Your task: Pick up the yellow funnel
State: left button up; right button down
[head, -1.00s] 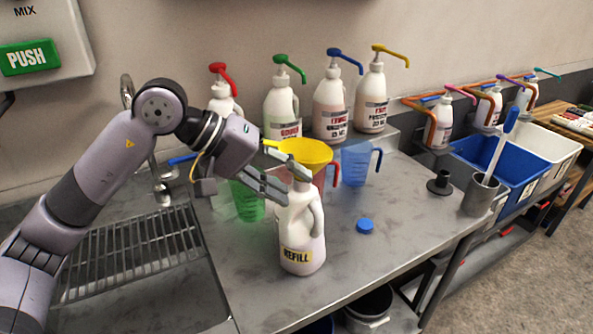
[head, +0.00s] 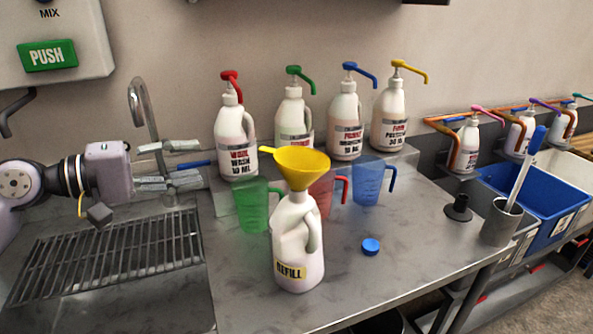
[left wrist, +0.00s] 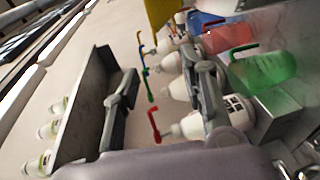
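The yellow funnel (head: 303,170) sits spout down in the mouth of the white REFILL bottle (head: 298,240) on the steel counter, its handle tab pointing left. A yellow piece at the top edge of the left wrist view, probably the funnel (left wrist: 158,18), is cut off there. My left gripper (head: 183,165) is open and empty, well to the left of the funnel and over the sink side, fingers pointing right. In the left wrist view its two fingers (left wrist: 166,80) stand wide apart with nothing gripped. My right gripper is not in view.
Green (head: 252,205), red (head: 322,192) and blue (head: 367,182) jugs stand behind the bottle. Several pump bottles (head: 235,140) line the back ledge. A blue cap (head: 370,247) lies right of the bottle. The tap (head: 143,105) rises behind my left gripper.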

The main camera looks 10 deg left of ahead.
pick_arm(q)
jog(key=p, duration=0.7)
send_near(266, 148)
jog(key=f+x, duration=0.1)
jog(key=x, duration=0.4)
jog(key=p+x, duration=0.4)
jog(key=x, duration=0.1)
jog(key=shift+r, duration=0.2)
jog(key=shift+w+d+f, duration=0.15)
jog(key=shift+d+f, duration=0.1)
jog(key=shift+d, duration=0.05)
jog(key=shift+a, duration=0.1)
jog(key=shift+c, duration=0.7)
grip_shut()
